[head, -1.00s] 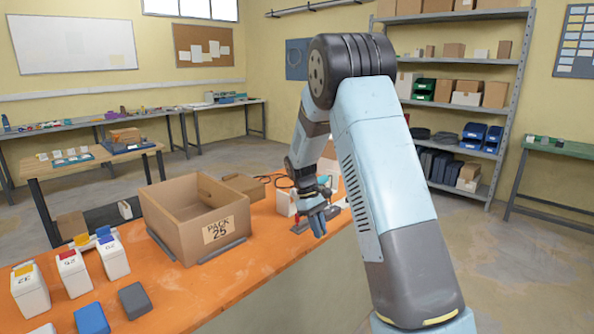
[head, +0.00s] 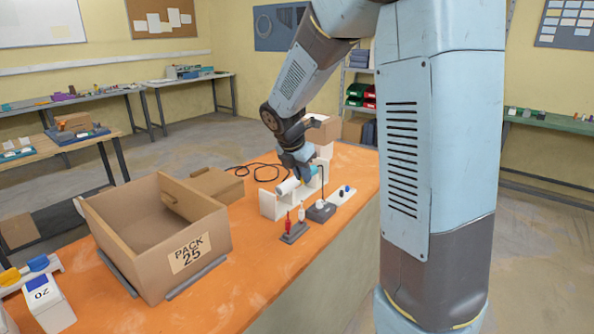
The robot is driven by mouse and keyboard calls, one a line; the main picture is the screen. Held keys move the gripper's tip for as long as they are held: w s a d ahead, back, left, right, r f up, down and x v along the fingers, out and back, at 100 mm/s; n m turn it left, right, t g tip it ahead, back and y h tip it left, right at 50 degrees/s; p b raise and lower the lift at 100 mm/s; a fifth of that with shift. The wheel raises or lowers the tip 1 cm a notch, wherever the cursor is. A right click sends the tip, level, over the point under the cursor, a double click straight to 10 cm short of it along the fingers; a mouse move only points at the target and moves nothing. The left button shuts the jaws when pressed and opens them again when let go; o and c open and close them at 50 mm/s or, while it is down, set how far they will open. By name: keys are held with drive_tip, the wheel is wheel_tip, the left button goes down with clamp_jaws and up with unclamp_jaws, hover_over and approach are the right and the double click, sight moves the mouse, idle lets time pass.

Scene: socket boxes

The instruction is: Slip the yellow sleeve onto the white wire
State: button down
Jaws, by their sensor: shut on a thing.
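My gripper (head: 305,178) is over the far right part of the orange bench, at the white divided holder. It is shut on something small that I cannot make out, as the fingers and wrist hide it. A small white upright piece (head: 301,212), perhaps the white wire's end, stands on a dark base beside a red one (head: 288,223). They are nearer to me than the gripper and apart from it. I cannot make out the yellow sleeve anywhere.
The white holder (head: 268,206) has a dark block (head: 321,211) and a white strip with blue knobs (head: 341,196) beside it. An open carton marked PACK 25 (head: 205,228) stands left. A black cable (head: 262,166) lies behind. Orange bench (head: 235,290) is clear in front.

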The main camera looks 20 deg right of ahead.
drive_tip(key=shift+a+f, duration=0.15)
drive_tip(key=shift+f, duration=1.1)
drive_tip(key=shift+a+f, duration=0.15)
drive_tip(key=shift+f, duration=1.1)
drive_tip(key=shift+s+f, duration=0.15)
drive_tip(key=shift+f, duration=1.45)
drive_tip(key=c, duration=0.6)
unclamp_jaws()
drive_tip(key=shift+c, duration=0.2)
drive_tip(key=shift+r, duration=0.1)
